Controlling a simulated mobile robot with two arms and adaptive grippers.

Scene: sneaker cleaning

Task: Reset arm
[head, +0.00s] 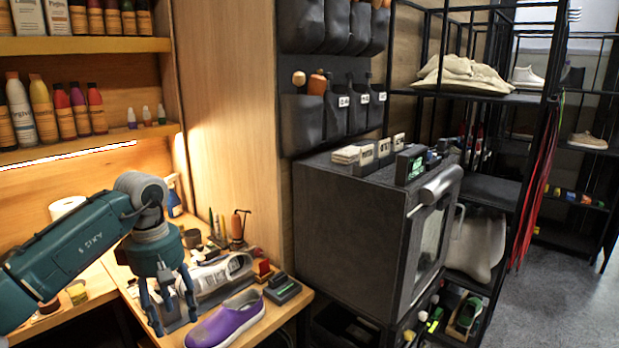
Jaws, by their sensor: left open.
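My left gripper (172,305) hangs down over the wooden workbench (125,272) at the lower left, its fingers spread apart with nothing between them. A purple shoe (228,322) with a pale sole lies on the bench's front part, just right of the fingers. A white-and-grey shoe (228,268) sits behind it, partly hidden by the gripper. It cannot be told whether the fingers touch the bench or the shoes. My right gripper is not in view.
A small dark device (283,290) lies at the bench's right edge, with upright tools (238,228) behind. A dark cabinet (352,225) with a glass door stands right of the bench. Bottles (58,112) line the wall shelves. Open grey floor (575,290) lies at the far right.

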